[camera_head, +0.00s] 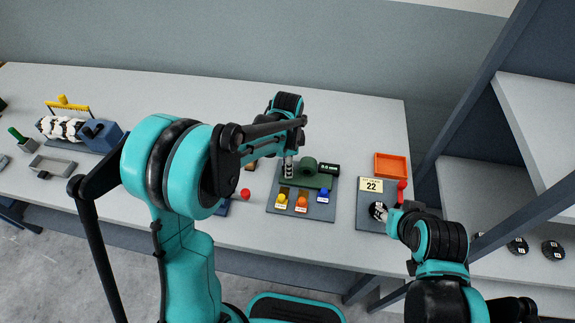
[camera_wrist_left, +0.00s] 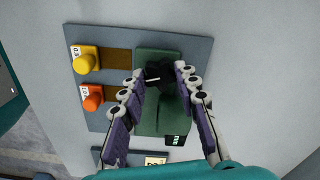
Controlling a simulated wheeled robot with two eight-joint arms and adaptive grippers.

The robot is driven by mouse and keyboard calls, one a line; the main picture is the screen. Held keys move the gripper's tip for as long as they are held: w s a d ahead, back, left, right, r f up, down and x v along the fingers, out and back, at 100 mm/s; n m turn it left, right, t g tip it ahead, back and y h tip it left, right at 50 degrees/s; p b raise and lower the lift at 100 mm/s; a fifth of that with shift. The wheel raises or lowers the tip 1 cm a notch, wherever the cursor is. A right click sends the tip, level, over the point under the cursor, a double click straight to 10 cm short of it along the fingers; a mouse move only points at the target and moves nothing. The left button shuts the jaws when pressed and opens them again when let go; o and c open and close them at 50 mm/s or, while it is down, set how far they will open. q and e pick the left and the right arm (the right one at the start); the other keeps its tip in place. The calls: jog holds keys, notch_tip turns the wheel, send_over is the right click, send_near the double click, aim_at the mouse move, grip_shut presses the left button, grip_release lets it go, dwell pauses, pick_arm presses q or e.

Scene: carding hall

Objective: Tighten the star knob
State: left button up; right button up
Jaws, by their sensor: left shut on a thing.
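The black star knob (camera_wrist_left: 160,76) sits on a green block (camera_wrist_left: 157,120) fixed to a grey plate (camera_wrist_left: 200,52). My left gripper (camera_wrist_left: 157,80) has its fingertips on both sides of the knob and is shut on it. In the head view my left gripper (camera_head: 289,168) reaches down at the left end of the green block (camera_head: 318,180) and hides the knob. A small black display (camera_head: 330,169) stands beside the block; its reading is too small to be sure of. My right gripper (camera_head: 396,210) is low at the right plate, its fingers mostly hidden.
Yellow (camera_head: 282,199), orange (camera_head: 301,202) and blue (camera_head: 323,194) knobs line the plate's front edge. A card reading 22 (camera_head: 371,186), a black disc (camera_head: 378,212) and an orange tray (camera_head: 390,166) are on the right.

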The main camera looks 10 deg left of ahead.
pick_arm(q)
jog(key=shift+m, duration=2)
jog(key=o, duration=1.2)
jog(key=shift+c, duration=0.2)
notch_tip(320, 180, up, 12)
